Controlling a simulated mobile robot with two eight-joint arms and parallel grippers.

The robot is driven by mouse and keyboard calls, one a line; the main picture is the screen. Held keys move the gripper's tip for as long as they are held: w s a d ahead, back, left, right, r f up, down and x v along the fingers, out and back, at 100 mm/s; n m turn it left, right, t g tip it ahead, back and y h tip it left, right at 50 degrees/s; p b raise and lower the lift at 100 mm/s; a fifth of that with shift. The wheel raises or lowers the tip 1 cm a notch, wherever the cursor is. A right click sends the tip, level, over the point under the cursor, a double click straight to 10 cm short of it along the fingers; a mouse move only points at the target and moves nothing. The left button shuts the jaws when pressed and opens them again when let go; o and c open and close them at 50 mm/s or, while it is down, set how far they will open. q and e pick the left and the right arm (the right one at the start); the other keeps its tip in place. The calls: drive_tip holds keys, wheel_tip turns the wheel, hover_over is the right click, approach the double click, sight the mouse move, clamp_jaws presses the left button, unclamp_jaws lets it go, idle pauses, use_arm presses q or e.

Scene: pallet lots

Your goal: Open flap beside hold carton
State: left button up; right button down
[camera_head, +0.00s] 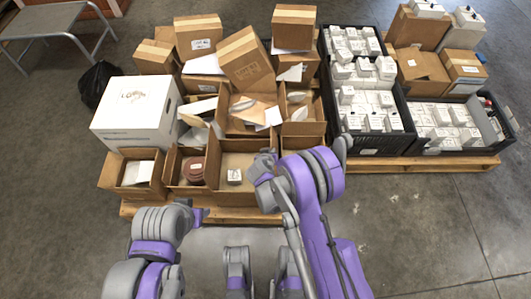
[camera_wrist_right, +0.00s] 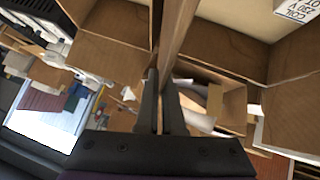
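An open brown carton (camera_head: 238,160) stands in the front row of the left pallet, with a small white labelled box (camera_head: 234,176) inside. My right gripper (camera_head: 262,165) is at this carton's right side. In the right wrist view, the two dark fingers (camera_wrist_right: 160,100) are close together, with a thin upright cardboard panel (camera_wrist_right: 180,35) between their tips. Whether it is a flap or a wall is unclear. The white label (camera_wrist_right: 297,10) shows at the upper right there. My left gripper (camera_head: 200,215) is low in front of the pallet, its fingers not clear. I cannot tell which carton is the hold carton.
Other open cartons (camera_head: 135,172) crowd the left pallet, beside a large white box (camera_head: 135,112). Black crates (camera_head: 365,145) of white boxes stand on the right. The floor (camera_head: 430,225) at front right is clear.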

drive_tip(key=shift+d+y, duration=0.4)
drive_tip(key=shift+d, duration=0.3)
drive_tip(key=shift+d+r+b, duration=0.15)
drive_tip(key=shift+d+b, duration=0.25)
drive_tip(key=shift+d, duration=0.35)
drive_tip(key=c, duration=1)
unclamp_jaws()
drive_tip(key=shift+c, duration=0.2)
drive_tip(key=shift+s+a+r, duration=0.2)
drive_tip(key=shift+s+r, duration=0.05)
drive_tip(key=shift+r, duration=0.05)
drive_tip(key=p+v, duration=0.2)
drive_tip(key=v, duration=0.8)
drive_tip(key=shift+s+d, duration=0.1)
